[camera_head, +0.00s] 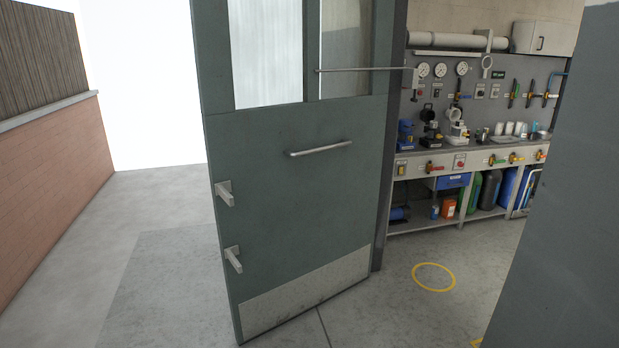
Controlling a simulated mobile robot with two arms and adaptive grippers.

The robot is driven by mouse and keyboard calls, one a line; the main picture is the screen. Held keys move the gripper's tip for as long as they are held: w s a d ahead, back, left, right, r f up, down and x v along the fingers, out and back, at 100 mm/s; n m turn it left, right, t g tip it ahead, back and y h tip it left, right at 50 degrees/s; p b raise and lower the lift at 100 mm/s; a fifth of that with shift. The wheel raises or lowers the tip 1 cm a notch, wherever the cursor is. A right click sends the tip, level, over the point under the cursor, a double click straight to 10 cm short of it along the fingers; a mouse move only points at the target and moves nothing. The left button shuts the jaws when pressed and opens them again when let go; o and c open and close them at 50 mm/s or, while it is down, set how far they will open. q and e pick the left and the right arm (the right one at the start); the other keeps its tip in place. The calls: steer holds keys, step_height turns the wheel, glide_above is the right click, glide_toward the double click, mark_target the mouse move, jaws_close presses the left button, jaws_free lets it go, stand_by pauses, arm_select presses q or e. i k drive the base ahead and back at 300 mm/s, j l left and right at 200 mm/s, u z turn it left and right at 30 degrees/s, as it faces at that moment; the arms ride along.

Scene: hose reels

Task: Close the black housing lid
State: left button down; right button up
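A small device with a raised black part (428,113) stands on the bench at the right. It may be the black housing with its lid up, but it is too small and far away to be sure. A pale device with a round upper part (457,128) stands to its right, and a blue device (406,132) to its left. Neither of my grippers is in view.
A grey-green door (300,215) stands open in the middle, left of the workbench (475,160). A grey panel (575,200) blocks the right side. A yellow ring (417,281) marks clear floor before the bench. A brick wall (50,175) runs at left.

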mark_target(427, 115)
steer(key=i+z, duration=0.25)
steer(key=i, duration=0.4)
steer(key=i+z, duration=0.2)
steer(key=i, duration=0.45)
steer(key=i+j+z, duration=0.25)
steer(key=i, duration=0.35)
steer(key=i+l+z, duration=0.25)
steer(key=i, duration=0.35)
steer(key=i+j+z, duration=0.2)
steer(key=i, duration=0.45)
steer(key=i+z, duration=0.25)
steer(key=i, duration=0.35)
steer(key=i+j+z, duration=0.2)
steer(key=i, duration=0.45)
